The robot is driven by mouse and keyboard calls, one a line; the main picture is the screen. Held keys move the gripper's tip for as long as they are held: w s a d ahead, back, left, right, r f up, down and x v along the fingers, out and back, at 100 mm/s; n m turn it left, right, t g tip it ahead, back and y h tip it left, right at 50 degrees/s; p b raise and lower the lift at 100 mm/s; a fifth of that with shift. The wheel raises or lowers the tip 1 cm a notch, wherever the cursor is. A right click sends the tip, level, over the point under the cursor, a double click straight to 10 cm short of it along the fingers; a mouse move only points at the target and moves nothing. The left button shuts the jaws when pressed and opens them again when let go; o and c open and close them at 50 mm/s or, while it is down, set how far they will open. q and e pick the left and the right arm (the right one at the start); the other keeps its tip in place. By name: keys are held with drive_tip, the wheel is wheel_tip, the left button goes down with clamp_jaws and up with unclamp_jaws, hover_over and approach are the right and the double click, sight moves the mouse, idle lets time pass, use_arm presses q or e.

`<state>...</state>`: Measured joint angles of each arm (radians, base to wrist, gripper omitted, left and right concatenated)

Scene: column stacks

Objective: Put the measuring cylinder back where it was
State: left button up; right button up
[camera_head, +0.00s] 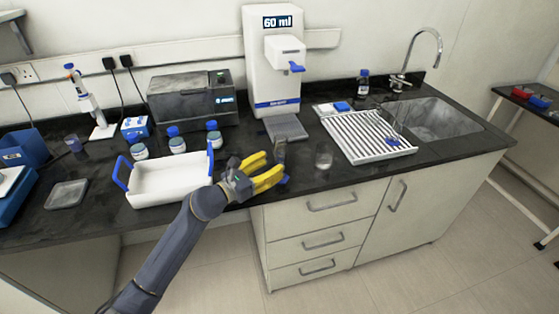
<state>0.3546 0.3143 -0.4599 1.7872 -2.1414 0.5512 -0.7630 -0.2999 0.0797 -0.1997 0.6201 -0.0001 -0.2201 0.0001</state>
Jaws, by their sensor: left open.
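A clear measuring cylinder (280,151) stands upright on the dark counter in front of the white dispenser. A small blue part, seemingly its base, shows just right of my lower finger. My left gripper (274,165) has yellow fingers and is open. Its fingertips point right, right at the cylinder, and partly cover its lower part. I cannot tell whether they touch it. My right gripper is not in view.
A white dispenser (270,70) reading 60 ml stands behind. A clear beaker (324,157) is close on the right, before the white drying rack (368,138) and sink (440,118). A white tray with blue handles (165,186) and several blue-capped bottles are left.

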use_arm(q)
drive_tip(key=v, duration=0.7)
idle(0.4)
